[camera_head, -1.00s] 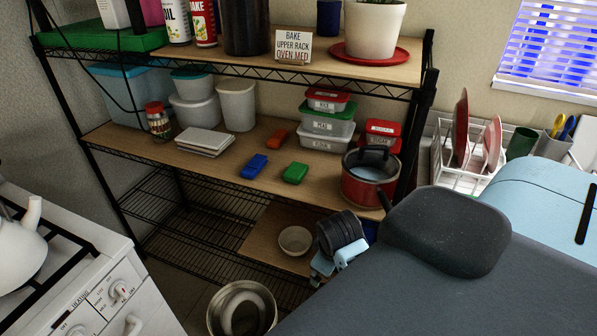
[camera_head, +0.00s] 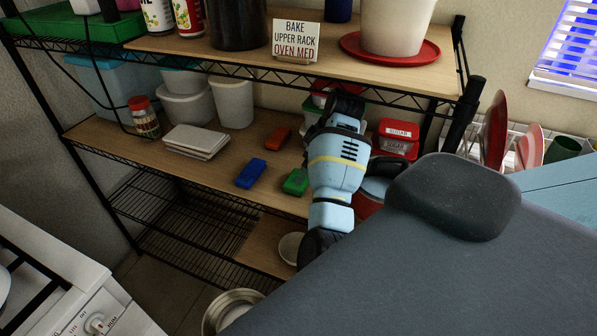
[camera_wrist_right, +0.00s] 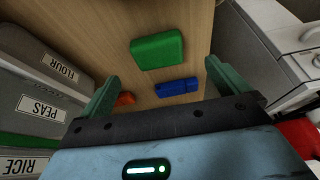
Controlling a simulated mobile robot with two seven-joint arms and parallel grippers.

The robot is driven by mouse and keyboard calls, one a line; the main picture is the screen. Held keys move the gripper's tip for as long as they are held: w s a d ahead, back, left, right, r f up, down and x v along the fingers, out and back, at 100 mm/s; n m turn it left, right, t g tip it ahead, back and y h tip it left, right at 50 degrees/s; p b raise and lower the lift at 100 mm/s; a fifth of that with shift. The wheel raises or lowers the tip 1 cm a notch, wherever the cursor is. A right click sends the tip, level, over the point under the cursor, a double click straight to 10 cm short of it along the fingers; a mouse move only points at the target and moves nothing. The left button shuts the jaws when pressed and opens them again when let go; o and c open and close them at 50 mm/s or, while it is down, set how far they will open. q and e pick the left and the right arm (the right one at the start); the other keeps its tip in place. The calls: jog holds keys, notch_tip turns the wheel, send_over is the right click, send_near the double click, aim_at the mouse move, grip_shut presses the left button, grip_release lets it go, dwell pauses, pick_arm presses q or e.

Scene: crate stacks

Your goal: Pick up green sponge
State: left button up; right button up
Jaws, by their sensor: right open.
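The green sponge (camera_head: 295,182) lies on the wooden middle shelf, with its right end close behind my right arm in the head view. In the right wrist view the green sponge (camera_wrist_right: 157,50) lies beyond the gap between the fingers, apart from them. My right gripper (camera_wrist_right: 164,84) is open, with nothing between its fingers. In the head view my right arm hides its fingers. My left gripper does not show.
A blue sponge (camera_head: 251,173) and an orange one (camera_head: 278,139) lie near it. Labelled containers (camera_wrist_right: 50,105) stand close beside my gripper. A red pot (camera_head: 368,203) is partly hidden by my arm. The upper shelf (camera_head: 245,53) hangs above.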

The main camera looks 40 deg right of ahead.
jog(key=shift+w+a+f, duration=0.2)
jog(key=shift+f, duration=0.15)
jog(key=shift+d+x, duration=0.2)
jog(key=shift+x, duration=3.2)
jog(key=shift+w, duration=0.2)
jog(key=c, duration=1)
